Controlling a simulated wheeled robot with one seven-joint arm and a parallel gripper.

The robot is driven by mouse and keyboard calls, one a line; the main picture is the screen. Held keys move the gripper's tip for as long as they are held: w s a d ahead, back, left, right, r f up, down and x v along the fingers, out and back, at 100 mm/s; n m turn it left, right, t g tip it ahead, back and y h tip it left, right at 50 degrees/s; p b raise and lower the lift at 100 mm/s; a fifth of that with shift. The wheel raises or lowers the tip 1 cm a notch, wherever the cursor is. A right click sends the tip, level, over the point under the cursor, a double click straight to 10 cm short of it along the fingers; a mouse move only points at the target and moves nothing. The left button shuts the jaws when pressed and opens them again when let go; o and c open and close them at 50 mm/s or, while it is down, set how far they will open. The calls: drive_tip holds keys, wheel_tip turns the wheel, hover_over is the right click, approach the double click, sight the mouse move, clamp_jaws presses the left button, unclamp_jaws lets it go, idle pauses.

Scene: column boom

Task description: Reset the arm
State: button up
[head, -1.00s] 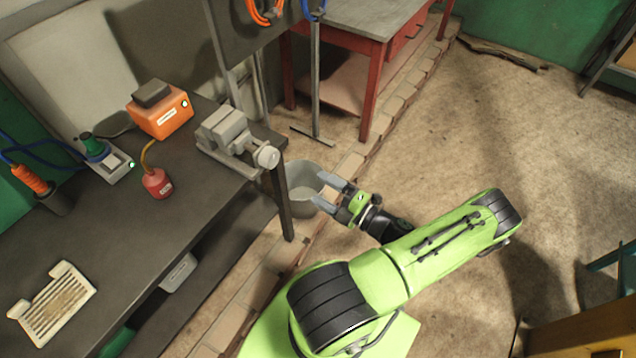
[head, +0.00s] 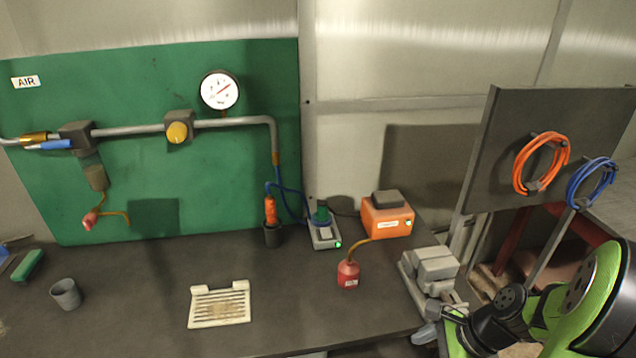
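My green and black arm shows at the lower right in the head view, bent and partly cut off by the frame's edge. My gripper (head: 428,332) is low in the picture, just beyond the bench's right end and below the grey vise. A grey finger shows there, but the second finger is not clear, so its opening cannot be told. I see nothing held in it.
The dark bench (head: 290,315) carries a grey vise (head: 432,268), orange box (head: 387,217), red oil can (head: 347,274), white slotted tray (head: 220,306) and grey cup (head: 66,293). A hose panel (head: 540,150) stands at right.

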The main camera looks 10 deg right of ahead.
drive_tip(key=s+a+r+n+t+h, duration=0.1)
drive_tip(key=s+a+r+n+h, duration=0.1)
drive_tip(key=s+a+r+n, duration=0.2)
drive_tip(key=s+a+r+n+t+h, duration=0.2)
drive_tip(key=a+r+n, duration=0.4)
drive_tip(key=n, duration=1.1)
wheel_tip(320, 180, up, 5)
drive_tip(key=s+h, duration=0.1)
drive_tip(key=s, duration=0.1)
drive_tip(key=shift+s+n, duration=0.3)
